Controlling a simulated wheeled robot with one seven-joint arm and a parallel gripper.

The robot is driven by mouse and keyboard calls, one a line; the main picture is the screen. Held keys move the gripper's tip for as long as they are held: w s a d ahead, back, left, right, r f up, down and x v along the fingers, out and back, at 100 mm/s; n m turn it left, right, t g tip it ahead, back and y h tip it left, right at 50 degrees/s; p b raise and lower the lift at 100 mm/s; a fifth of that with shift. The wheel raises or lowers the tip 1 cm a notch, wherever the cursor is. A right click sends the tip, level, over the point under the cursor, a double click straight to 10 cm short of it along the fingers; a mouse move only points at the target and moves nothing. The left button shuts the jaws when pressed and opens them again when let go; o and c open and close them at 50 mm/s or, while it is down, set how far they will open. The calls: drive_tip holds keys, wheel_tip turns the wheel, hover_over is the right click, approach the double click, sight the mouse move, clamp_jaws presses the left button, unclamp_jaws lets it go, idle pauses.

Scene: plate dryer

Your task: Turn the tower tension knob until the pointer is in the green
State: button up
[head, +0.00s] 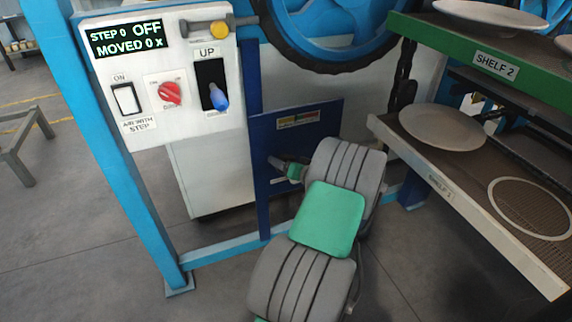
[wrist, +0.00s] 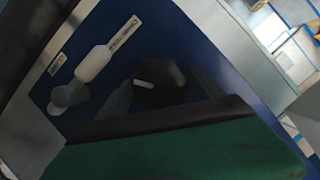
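The blue panel (head: 265,135) stands at the middle of the head view. A small gauge strip (head: 298,118) with red, yellow and green shows on it; its pointer is too small to read. In the wrist view a dark knob (wrist: 160,76) with a short white mark is close up against the blue panel. My gripper (wrist: 158,98) is at this knob, with dark finger shapes either side; I cannot tell whether they touch it or how far they are closed. In the head view my arm hides most of the knob area.
A white control box (head: 150,100) with a switch, a red knob (head: 170,93) and a blue lever (head: 218,97) is on the left; its display reads OFF. Shelves with white plates (head: 442,127) stand on the right. A blue wheel (head: 325,30) is above. Blue frame posts border the panel.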

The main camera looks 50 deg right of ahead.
drive_tip(key=shift+o, duration=0.7)
drive_tip(key=shift+s+a+r, duration=0.1)
drive_tip(key=shift+s+r, duration=0.05)
drive_tip(key=shift+s, duration=0.25)
drive_tip(key=p+v, duration=0.1)
drive_tip(key=v, duration=0.6)
drive_tip(key=shift+p, duration=0.3)
